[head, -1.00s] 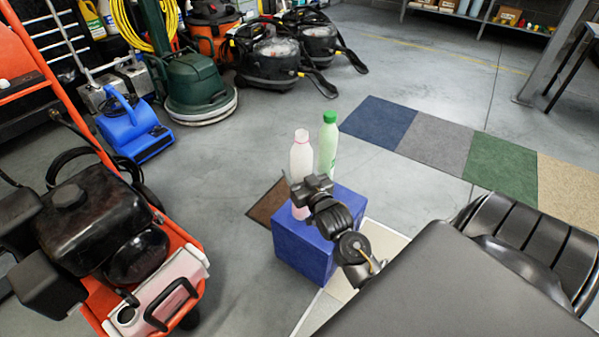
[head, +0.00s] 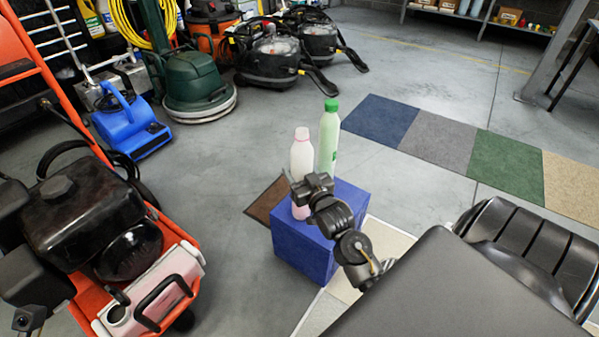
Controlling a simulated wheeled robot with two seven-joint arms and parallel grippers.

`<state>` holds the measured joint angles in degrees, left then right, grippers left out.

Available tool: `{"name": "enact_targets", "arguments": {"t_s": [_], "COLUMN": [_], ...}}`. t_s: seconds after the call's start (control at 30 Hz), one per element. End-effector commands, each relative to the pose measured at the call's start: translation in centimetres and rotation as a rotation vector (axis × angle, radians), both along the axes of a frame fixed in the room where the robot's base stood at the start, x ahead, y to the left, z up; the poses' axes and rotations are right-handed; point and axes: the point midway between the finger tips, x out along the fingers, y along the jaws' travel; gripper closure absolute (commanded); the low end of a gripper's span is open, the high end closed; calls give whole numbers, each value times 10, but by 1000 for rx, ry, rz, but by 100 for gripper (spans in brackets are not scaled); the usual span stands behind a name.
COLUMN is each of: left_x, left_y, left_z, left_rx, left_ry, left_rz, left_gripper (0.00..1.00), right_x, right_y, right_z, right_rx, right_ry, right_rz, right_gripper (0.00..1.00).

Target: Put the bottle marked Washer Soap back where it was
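A pale pink bottle (head: 302,154) and a light green bottle (head: 329,140) with a green cap stand upright, side by side, on a blue box (head: 299,246). No label is readable, so I cannot tell which is marked Washer Soap. My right gripper (head: 303,191) is at the pink bottle's middle and hides part of it; the bottle's base shows below. I cannot tell whether its fingers are closed on the bottle or only around it. My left gripper is not in view.
A brown mat (head: 268,200) lies left of the box. Blue, grey, green and beige pads (head: 378,122) form a row behind and to the right. An orange-framed machine (head: 180,262) stands at left, near a blue blower (head: 130,128). Bare floor lies between.

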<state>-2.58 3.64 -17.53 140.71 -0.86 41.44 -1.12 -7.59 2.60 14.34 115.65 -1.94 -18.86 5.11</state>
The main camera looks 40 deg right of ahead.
Motion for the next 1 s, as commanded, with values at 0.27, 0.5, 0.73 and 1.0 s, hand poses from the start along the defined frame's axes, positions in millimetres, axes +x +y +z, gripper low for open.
{"name": "enact_targets", "arguments": {"t_s": [0.27,0.5,0.73,1.0], "left_x": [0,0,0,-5], "left_y": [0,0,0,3], "left_z": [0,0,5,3], "left_rx": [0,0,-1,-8], "left_ry": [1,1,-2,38], "left_rz": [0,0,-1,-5], "left_gripper": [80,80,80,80], "right_x": [0,0,-10,-65], "right_y": [0,0,2,14], "right_z": [-3,-3,1,2], "right_rx": [0,0,0,1], "right_ry": [1,1,2,5], "right_rz": [0,-1,0,-1], "right_gripper": [30,25,25,25]}}
